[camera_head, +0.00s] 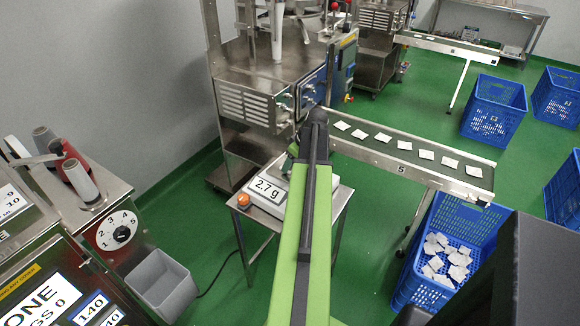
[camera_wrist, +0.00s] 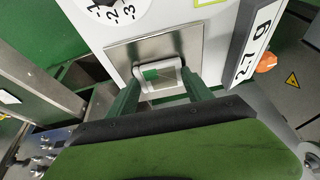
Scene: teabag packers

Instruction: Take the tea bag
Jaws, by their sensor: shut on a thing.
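A small white tea bag (camera_wrist: 166,80) with a green patch is between the two green fingers of my gripper (camera_wrist: 160,76) in the wrist view. The gripper is shut on it. The bag is over the shiny metal plate (camera_wrist: 120,52) of a white scale; I cannot tell whether it touches the plate. In the head view the scale (camera_head: 270,193) stands on a small metal table, its display reading 2.7 g. My arm hides the bag and the fingertips there.
A conveyor (camera_head: 400,170) with several tea bags runs right of the scale. A blue crate (camera_head: 462,222) holding several bags stands below its end. A steel packing machine (camera_head: 255,95) is behind. A control panel (camera_head: 45,265) and grey bin (camera_head: 160,284) are at left.

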